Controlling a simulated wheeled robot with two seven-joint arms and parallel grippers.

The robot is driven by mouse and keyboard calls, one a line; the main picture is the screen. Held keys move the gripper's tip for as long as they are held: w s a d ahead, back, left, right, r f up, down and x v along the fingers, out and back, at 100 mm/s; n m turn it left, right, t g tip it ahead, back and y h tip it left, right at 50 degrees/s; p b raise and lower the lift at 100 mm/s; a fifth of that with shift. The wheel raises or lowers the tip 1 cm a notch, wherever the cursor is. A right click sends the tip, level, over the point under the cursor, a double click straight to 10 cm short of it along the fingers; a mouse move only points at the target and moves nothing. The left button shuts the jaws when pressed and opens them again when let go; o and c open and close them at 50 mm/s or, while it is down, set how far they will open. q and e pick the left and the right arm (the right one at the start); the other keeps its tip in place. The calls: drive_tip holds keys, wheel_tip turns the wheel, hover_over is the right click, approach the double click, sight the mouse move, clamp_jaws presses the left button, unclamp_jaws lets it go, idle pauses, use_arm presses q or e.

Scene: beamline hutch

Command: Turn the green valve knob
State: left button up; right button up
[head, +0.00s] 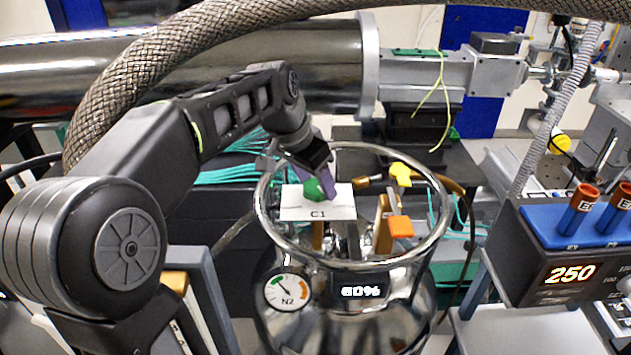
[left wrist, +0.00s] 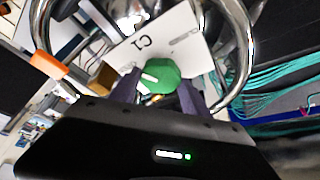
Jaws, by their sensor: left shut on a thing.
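The green valve knob (head: 313,190) is on top of the shiny metal dewar (head: 350,290), inside its ring handle, beside a white card marked C1 (head: 318,211). My left gripper (head: 322,185) reaches down to the knob from the upper left and is shut on it. In the left wrist view the green knob (left wrist: 160,78), with a white mark on it, sits between the two purple fingers (left wrist: 163,92). The fingers hide part of the knob in the head view. My right gripper is in neither view.
The dewar's ring handle (head: 437,232) surrounds the knob closely. A yellow knob (head: 400,174) and an orange tag (head: 400,227) stand right of the card. A braided hose (head: 120,90) arches overhead. A box reading 250 (head: 569,274) with tubes on a blue rack is at right.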

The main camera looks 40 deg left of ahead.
use_arm(q)
drive_tip(key=n+y+b, duration=0.1)
drive_tip(key=n, duration=0.1)
drive_tip(key=shift+d+n, duration=0.15)
drive_tip(key=shift+n, duration=0.25)
drive_tip(key=shift+n+y+b, duration=0.55)
drive_tip(key=shift+n+y, duration=0.05)
drive_tip(key=shift+n, duration=0.8)
drive_tip(key=o, duration=1.4)
drive_tip(key=shift+r, duration=0.1)
drive_tip(key=b+v, duration=0.1)
drive_tip(key=v, duration=0.6)
drive_tip(key=shift+s+r, duration=0.1)
drive_tip(key=shift+r, duration=0.2)
